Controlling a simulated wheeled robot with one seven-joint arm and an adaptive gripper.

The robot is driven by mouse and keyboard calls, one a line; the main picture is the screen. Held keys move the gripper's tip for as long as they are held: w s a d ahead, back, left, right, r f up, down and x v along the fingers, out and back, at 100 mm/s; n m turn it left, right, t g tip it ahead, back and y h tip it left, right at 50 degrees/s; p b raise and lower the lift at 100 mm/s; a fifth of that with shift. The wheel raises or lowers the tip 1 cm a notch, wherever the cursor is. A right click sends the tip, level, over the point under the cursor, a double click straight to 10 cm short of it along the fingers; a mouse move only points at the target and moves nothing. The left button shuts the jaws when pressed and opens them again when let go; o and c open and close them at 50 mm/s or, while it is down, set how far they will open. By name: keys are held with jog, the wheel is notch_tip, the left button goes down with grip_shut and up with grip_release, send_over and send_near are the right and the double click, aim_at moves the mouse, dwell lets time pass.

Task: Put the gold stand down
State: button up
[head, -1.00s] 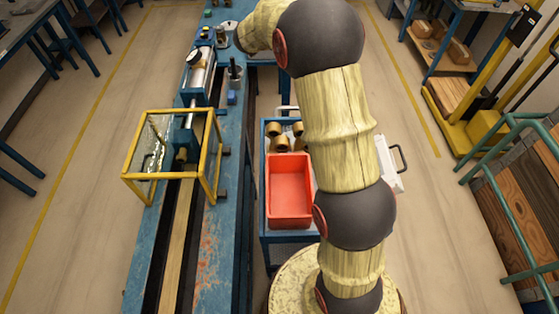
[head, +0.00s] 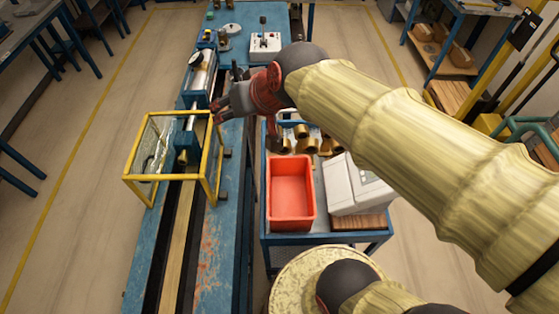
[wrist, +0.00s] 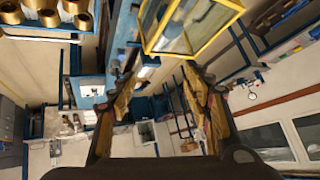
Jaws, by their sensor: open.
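My gripper (head: 226,94) is over the right edge of the blue bench in the head view, tilted to the left. In the wrist view its two fingers (wrist: 162,95) are apart with nothing held between them. A small brass-coloured upright piece (head: 223,41) stands on the far part of the bench. It may be the gold stand, but it is too small to be sure. Several brass cylinders (head: 306,145) lie on the cart behind the red bin; they also show at the top left of the wrist view (wrist: 47,18).
The blue bench (head: 205,250) carries a yellow-framed clear guard (head: 150,180) and a white-topped box (head: 265,44). The cart at right holds a red bin (head: 291,192) and a white device (head: 352,188). The floor left of the bench is open.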

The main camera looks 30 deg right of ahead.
jog(key=s+d+f+g, duration=0.1)
jog(key=s+f, duration=0.2)
jog(key=s, duration=0.4)
jog(key=s+d+f+n+g+h, duration=0.1)
jog(key=s+d+f+g, duration=0.1)
jog(key=s, duration=0.5)
jog(key=shift+f+h, duration=0.3)
jog(key=shift+f, duration=0.4)
jog(key=shift+f, duration=0.1)
notch_tip(320, 180, down, 8)
jog(key=b, duration=0.8)
jog(key=shift+c, duration=1.2)
